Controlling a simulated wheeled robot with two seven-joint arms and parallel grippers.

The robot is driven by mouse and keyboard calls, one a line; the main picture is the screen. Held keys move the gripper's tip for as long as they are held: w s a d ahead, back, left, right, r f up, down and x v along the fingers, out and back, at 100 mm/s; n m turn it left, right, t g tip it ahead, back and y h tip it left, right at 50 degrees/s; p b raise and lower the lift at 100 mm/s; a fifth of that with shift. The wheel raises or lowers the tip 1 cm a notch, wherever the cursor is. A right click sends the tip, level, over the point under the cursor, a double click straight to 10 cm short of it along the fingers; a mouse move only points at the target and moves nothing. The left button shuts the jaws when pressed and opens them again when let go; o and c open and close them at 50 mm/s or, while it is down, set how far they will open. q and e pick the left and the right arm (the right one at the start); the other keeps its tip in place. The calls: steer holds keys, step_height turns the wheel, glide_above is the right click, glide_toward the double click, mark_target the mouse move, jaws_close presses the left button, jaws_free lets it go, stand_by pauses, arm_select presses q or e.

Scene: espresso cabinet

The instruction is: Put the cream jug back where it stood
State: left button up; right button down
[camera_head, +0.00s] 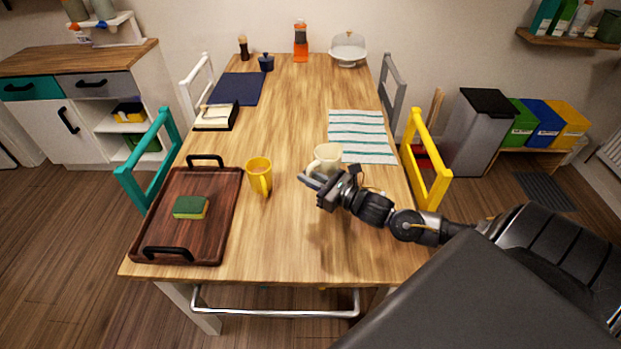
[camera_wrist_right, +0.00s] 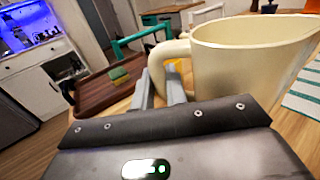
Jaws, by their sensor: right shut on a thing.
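The cream jug (camera_head: 328,155) is pale cream, near the middle of the wooden table, just left of the striped cloth's near corner. It shows large in the right wrist view (camera_wrist_right: 250,60), upright, with its handle toward the fingers. My right gripper (camera_head: 308,180) is shut on the jug's handle (camera_wrist_right: 157,68); its fingers show in the wrist view (camera_wrist_right: 160,88). I cannot tell whether the jug's base touches the table. My left gripper is in neither view.
A yellow cup (camera_head: 259,175) stands left of the jug. A dark wooden tray (camera_head: 222,228) with a sponge (camera_head: 190,207) lies further left. A striped cloth (camera_head: 361,136) lies behind the jug on the right. The table's centre behind the jug is clear.

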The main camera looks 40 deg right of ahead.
steer(key=w+d+f, duration=0.1)
steer(key=w+f, duration=0.1)
steer(key=w+d+f, duration=0.2)
steer(key=w+f, duration=0.1)
steer(key=w+d+f, duration=0.1)
steer(key=w+f, duration=0.2)
steer(key=shift+d, duration=0.3)
steer(key=shift+f, duration=1.45)
steer(key=c, duration=1.4)
jaws_free()
steer(key=shift+s+f, duration=0.1)
